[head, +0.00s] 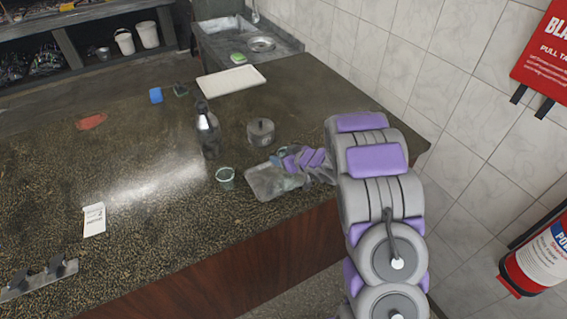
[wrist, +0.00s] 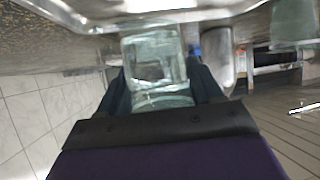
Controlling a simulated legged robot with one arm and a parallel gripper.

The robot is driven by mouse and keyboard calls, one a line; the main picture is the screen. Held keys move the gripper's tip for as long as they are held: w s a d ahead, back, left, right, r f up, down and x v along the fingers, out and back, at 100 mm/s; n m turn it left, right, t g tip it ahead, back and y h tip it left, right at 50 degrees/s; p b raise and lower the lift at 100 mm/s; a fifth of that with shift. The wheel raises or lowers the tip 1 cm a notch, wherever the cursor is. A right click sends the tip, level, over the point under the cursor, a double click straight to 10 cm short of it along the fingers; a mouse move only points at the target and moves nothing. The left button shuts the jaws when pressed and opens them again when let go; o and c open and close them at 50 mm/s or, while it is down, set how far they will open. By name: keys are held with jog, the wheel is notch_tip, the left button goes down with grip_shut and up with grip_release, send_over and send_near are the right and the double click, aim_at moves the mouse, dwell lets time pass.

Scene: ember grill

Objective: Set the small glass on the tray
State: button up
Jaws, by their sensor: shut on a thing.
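My gripper (wrist: 155,90) is shut on the small glass (wrist: 155,60), a clear squarish tumbler seen between the dark fingers in the wrist view. In the head view my gripper (head: 280,162) is low over the metal tray (head: 265,188), near the counter's front edge. The glass there is mostly hidden by my gripper. The shiny tray rim (wrist: 75,35) fills the top of the wrist view, close to the glass. I cannot tell whether the glass touches the tray.
Another glass (head: 225,178) stands just left of the tray. A lidded pot (head: 260,132) and a dark bottle (head: 207,132) stand behind. A white board (head: 231,81) lies farther back. A white card (head: 94,219) lies at left. The counter's left middle is largely clear.

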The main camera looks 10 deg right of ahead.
jog(key=shift+f+b, duration=0.6)
jog(key=shift+f, duration=1.3)
jog(key=shift+r, duration=0.1)
jog(key=o, duration=1.2)
